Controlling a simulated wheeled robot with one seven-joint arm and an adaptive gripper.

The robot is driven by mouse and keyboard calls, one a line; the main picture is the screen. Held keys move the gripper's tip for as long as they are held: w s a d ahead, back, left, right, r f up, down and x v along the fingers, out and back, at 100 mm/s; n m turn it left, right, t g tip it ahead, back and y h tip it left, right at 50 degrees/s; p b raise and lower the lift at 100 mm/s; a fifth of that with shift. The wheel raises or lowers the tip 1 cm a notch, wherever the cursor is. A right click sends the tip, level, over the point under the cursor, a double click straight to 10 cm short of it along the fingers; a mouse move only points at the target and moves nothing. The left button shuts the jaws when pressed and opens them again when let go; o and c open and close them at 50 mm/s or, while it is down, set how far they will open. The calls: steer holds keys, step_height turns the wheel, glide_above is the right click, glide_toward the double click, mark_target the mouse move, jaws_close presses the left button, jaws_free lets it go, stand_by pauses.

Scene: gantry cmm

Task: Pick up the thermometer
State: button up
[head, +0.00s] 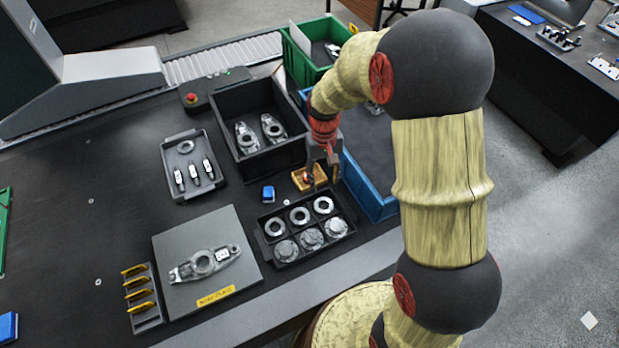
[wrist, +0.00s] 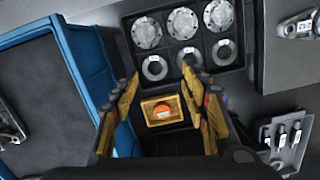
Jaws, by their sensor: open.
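I cannot make out for certain which thing is the thermometer. A small yellow square item with a round orange centre (wrist: 163,111) lies on the dark table between the blue bin and the black ring tray; in the head view the yellow item (head: 308,178) is partly behind my gripper. My gripper (head: 322,178) points down over it. In the wrist view my gripper (wrist: 161,82) is open, with one finger on either side of the yellow item and nothing held. I cannot tell the height left between fingertips and item.
A black tray with rings and round caps (head: 264,236) stands close by. A blue bin (head: 372,190) is to the right, a black bin with metal parts (head: 242,150) behind. A small blue block (head: 268,194) lies left of the yellow item.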

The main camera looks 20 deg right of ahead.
steer(key=w+f, duration=0.8)
steer(key=f, duration=0.5)
steer(key=shift+t, duration=0.6)
steer(key=w, duration=0.4)
steer(key=w+r, duration=0.1)
steer(key=w, duration=0.1)
steer(key=shift+w+d, duration=0.1)
steer(key=shift+w, duration=0.15)
steer(key=shift+w+f, duration=0.15)
steer(key=f, duration=0.2)
steer(key=f+b, duration=0.1)
steer(key=f, duration=0.2)
steer(key=f+b, duration=0.1)
steer(key=f, duration=0.1)
steer(key=shift+w+f, duration=0.25)
steer(key=shift+w, duration=0.05)
steer(key=shift+c, duration=0.6)
steer(key=c, duration=0.7)
steer(key=shift+r, duration=0.1)
